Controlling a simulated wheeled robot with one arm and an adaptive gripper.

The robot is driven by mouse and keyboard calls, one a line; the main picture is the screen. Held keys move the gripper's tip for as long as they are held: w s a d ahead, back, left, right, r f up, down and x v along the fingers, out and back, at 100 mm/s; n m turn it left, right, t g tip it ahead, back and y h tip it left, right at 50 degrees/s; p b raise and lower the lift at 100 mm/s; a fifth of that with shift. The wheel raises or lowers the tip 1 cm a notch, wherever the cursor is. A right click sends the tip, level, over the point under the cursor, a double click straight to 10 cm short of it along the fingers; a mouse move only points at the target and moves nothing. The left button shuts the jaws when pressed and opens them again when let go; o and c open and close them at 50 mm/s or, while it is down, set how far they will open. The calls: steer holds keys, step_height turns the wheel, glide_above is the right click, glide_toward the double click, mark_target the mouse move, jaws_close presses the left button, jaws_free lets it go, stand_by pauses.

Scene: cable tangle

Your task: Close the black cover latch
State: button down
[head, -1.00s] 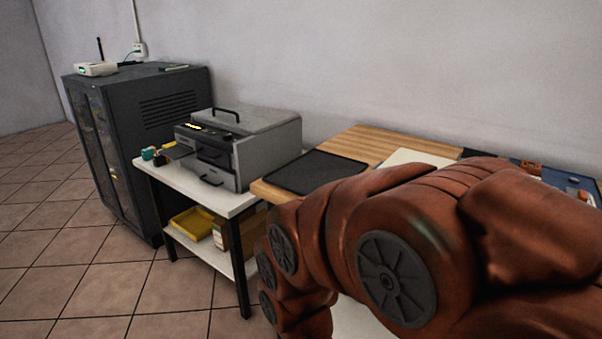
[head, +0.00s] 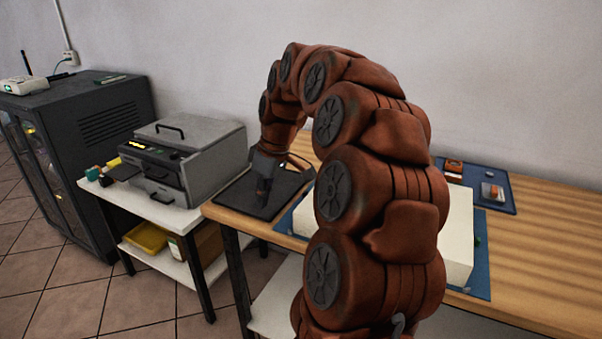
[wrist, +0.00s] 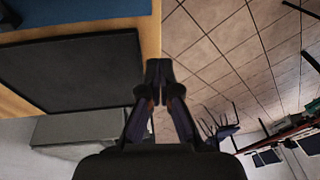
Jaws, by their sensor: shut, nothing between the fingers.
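No part stands out clearly as the black cover latch. A grey machine (head: 190,150) on the white side table has a black handle on its lid and dark parts on its front; I cannot tell whether one of them is the latch. My gripper (head: 263,198) points down over the black mat (head: 235,193) at the left end of the wooden table, right of the machine. In the wrist view my gripper (wrist: 158,68) is shut and empty, beside the black mat (wrist: 75,72) and the table edge. My arm hides part of the table.
A white block (head: 457,235) lies on a blue mat (head: 480,280) behind my arm. A second blue mat (head: 480,182) holds small parts. A dark cabinet (head: 110,130) stands at the left. The side table (head: 150,208) has a lower shelf with a yellow tray (head: 145,236). Tiled floor is clear in front.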

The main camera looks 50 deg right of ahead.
step_height(320, 180, up, 4)
steer(key=r+t+h+p, duration=0.1)
steer(key=t+p, duration=0.1)
steer(key=p, duration=0.1)
glide_above(306, 191)
steer(key=s, duration=0.2)
steer(key=x, duration=1)
steer(key=shift+d+f, duration=0.25)
steer(key=shift+f, duration=0.05)
steer(key=shift+s+d+b, duration=0.25)
steer(key=shift+s+b, duration=0.5)
steer(key=shift+s, duration=0.2)
